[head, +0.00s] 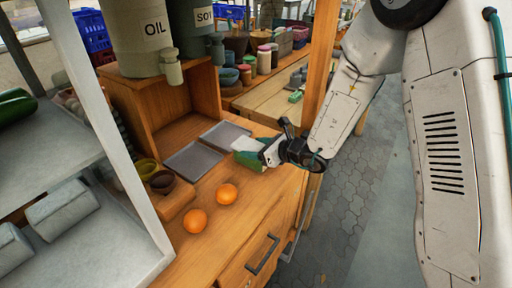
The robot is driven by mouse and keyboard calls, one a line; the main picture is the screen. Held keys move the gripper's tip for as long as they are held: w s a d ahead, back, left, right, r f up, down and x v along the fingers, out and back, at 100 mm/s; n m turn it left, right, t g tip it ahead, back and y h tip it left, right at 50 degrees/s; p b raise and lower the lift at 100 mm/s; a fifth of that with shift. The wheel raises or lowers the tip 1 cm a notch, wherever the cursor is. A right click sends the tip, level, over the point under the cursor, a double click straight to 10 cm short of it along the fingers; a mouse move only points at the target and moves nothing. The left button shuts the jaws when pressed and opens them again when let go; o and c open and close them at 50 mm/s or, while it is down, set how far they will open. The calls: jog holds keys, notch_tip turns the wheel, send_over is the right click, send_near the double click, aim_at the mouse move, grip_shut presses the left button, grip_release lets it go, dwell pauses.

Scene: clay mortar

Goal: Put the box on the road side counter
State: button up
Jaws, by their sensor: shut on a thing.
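A small green box with a pale top (247,147) is at the end of my arm in the head view, above or on the wooden counter (261,201). My gripper (262,152) is shut on the box at its right end. The counter borders the paved ground on its right side. I cannot tell whether the box touches the counter top, and the fingers partly hide its right end.
Grey trays (193,161) lie behind left, beside small bowls (162,182). A wooden post (319,62) stands behind my arm. Large OIL and SOY containers (140,37) stand on a shelf.

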jog(key=o, duration=1.1)
jog(key=shift+f, duration=0.1)
jog(key=shift+o, duration=0.2)
jog(key=shift+r, duration=0.25)
jog(key=v, duration=1.2)
jog(key=s+a+r+n+g, duration=0.3)
jog(key=s+r+n+g, duration=0.5)
jog(key=s+r+n, duration=0.6)
jog(key=s+d+r+n+h, duration=0.2)
jog(key=s+d+n+h, duration=0.9)
jog(key=s+d, duration=0.4)
jog(key=shift+d+n+t, duration=0.3)
jog(key=shift+d+t, duration=0.1)
jog(key=shift+d, duration=0.6)
